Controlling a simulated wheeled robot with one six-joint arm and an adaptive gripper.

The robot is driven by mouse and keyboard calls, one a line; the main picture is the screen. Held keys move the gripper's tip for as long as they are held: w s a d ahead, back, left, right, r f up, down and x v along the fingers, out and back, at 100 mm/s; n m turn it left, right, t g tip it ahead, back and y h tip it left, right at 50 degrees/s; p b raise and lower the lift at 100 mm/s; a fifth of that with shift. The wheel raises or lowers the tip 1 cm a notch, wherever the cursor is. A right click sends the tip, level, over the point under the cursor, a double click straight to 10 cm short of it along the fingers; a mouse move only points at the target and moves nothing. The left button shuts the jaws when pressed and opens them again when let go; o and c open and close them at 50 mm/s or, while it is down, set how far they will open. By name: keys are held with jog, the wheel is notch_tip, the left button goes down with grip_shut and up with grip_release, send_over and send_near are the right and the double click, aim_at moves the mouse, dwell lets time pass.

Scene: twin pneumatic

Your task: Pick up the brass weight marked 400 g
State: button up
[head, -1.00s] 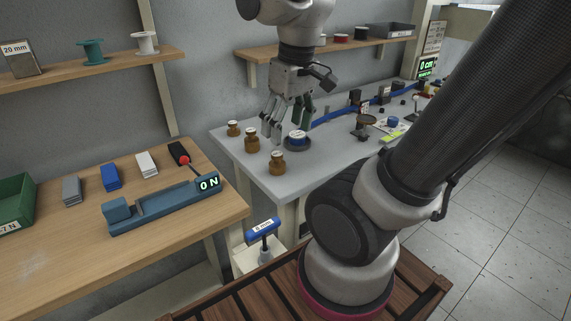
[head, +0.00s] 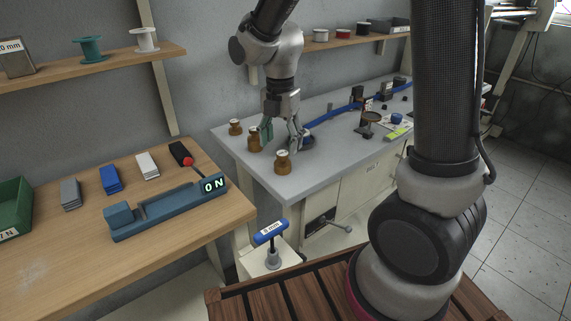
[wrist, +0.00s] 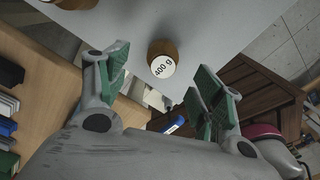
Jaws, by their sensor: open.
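The brass weight marked 400 g (wrist: 163,60) shows its white top label in the wrist view, just beyond the gap between my fingers. In the head view it appears to be the front weight (head: 283,163), upright near the front edge of the grey bench (head: 317,168). My gripper (head: 283,146) is open and empty, pointing down above and behind that weight. The fingers (wrist: 160,80) are spread to either side of it in the wrist view and do not touch it. Its label cannot be read in the head view.
Two more brass weights, a middle one (head: 254,144) and a far-left one (head: 235,127), stand close to my left finger. A blue hose (head: 335,114) runs along the bench. Open bench lies right of the front weight.

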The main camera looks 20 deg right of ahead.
aim_at(282, 153)
notch_tip(282, 153, down, 6)
jog(key=shift+s+d+f, duration=0.15)
jog(key=shift+f, duration=0.1)
jog(key=c, duration=1.4)
